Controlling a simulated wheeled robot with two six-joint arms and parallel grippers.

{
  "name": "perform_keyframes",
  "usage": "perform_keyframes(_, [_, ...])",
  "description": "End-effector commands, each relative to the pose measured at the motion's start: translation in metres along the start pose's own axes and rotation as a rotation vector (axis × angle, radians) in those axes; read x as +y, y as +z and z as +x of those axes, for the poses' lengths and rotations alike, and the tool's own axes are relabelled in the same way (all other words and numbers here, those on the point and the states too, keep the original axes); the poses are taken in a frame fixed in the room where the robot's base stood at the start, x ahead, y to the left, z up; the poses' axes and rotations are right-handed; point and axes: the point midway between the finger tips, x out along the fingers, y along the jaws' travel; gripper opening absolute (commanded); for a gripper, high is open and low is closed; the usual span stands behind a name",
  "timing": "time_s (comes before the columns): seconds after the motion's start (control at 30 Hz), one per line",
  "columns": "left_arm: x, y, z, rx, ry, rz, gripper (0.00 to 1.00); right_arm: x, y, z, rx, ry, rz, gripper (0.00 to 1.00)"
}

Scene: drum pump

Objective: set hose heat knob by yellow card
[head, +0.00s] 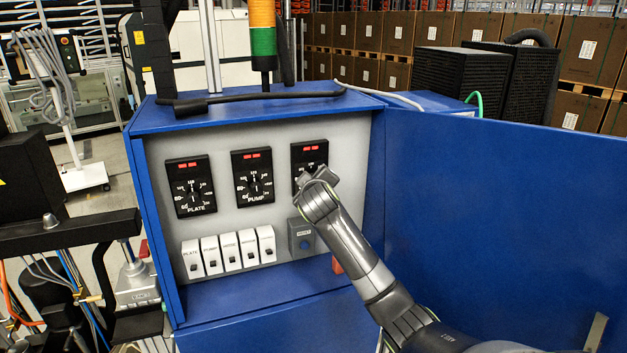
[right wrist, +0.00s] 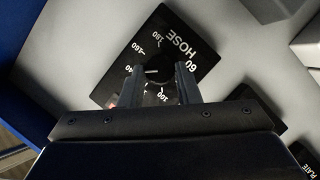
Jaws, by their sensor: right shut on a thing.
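The hose dial (head: 309,151) is the rightmost of three black dials on the grey panel (head: 225,215), with red display marks at its top. In the head view my right gripper (head: 306,186) covers its lower part. In the right wrist view the dial's plate (right wrist: 178,42) appears turned, with HOSE lettering and numbers around the knob (right wrist: 159,76). My right gripper (right wrist: 161,77) has its fingers on both sides of this knob and is shut on it. A light mark shows on the knob, but its exact setting is unclear. I see no yellow card. My left gripper is out of view.
The plate dial (head: 190,186) and pump dial (head: 252,176) are to the left. Several white switches (head: 228,251) and a grey reset button box (head: 301,238) sit below. The blue cabinet door (head: 490,220) stands open on the right, behind my right arm.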

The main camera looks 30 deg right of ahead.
Motion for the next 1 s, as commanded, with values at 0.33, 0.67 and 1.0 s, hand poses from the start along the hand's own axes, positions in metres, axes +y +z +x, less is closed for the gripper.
perform_keyframes(0.33, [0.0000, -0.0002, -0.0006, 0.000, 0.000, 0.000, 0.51, -0.0008, 0.0009, 0.0003, -0.001, -0.005, 0.008, 0.07])
perform_keyframes(0.67, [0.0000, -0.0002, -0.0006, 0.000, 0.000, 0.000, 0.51, -0.0006, 0.0005, 0.0002, -0.001, -0.004, 0.007, 0.51])
perform_keyframes(1.0, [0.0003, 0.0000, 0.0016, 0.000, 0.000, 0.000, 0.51, -0.0008, 0.0003, -0.0040, 0.001, -0.003, 0.007, 0.51])
